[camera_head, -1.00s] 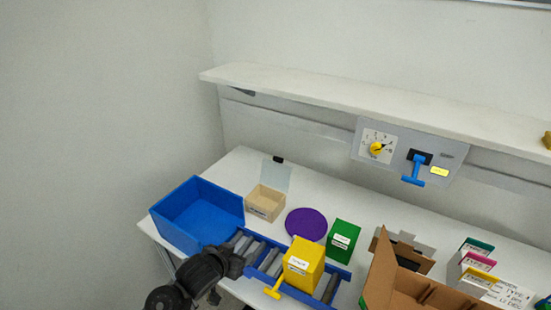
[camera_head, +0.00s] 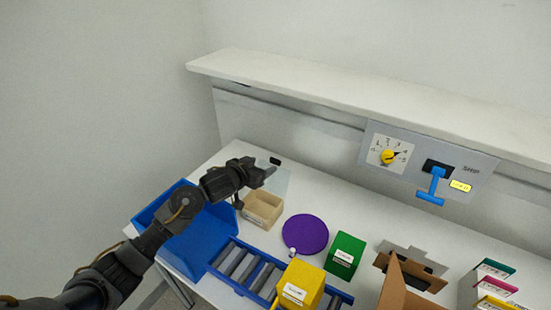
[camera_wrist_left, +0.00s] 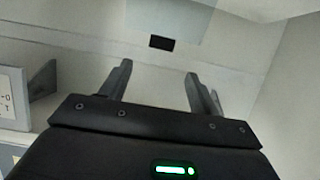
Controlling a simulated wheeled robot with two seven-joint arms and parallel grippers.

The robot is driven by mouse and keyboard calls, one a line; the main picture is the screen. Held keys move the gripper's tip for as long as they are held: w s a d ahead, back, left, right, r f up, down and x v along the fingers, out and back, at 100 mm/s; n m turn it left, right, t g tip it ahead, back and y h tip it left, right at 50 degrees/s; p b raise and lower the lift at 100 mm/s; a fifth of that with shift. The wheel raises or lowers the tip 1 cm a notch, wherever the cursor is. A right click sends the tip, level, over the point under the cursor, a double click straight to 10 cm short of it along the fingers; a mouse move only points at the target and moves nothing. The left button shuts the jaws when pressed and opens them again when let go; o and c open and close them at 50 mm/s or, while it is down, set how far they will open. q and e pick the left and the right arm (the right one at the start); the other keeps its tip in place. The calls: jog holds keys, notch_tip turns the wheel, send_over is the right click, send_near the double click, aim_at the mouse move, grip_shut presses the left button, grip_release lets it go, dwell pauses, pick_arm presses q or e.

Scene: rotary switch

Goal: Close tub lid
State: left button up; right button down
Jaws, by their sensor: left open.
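The small beige tub (camera_head: 262,210) stands on the table beside the blue bin. Its clear lid (camera_head: 280,181) stands open at the tub's far side, with a black tab (camera_head: 275,161) on its upper edge. My left gripper (camera_head: 266,172) is above the tub, in front of the lid, and covers part of it. In the left wrist view the fingers (camera_wrist_left: 158,70) are apart with nothing between them; the black tab (camera_wrist_left: 161,42) shows beyond them, in line with the gap. Whether a finger touches the lid cannot be told. My right gripper is not in view.
A blue bin (camera_head: 205,248) is under my left arm. A roller conveyor (camera_head: 238,262) with a yellow box (camera_head: 299,287) runs along the front. A purple disc (camera_head: 305,234) and a green box (camera_head: 345,254) lie right of the tub. A shelf (camera_head: 350,100) overhangs the back.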

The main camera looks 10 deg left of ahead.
aim_at(275, 159)
pick_arm(q)
jog(key=p+x, duration=0.1)
jog(key=x, duration=0.7)
jog(key=shift+w+d+f, duration=0.25)
jog(key=shift+w+f, duration=0.05)
jog(key=shift+w, duration=0.25)
jog(key=shift+w+d+f, duration=0.1)
jog(key=shift+w+f, duration=0.1)
jog(key=shift+w, duration=0.1)
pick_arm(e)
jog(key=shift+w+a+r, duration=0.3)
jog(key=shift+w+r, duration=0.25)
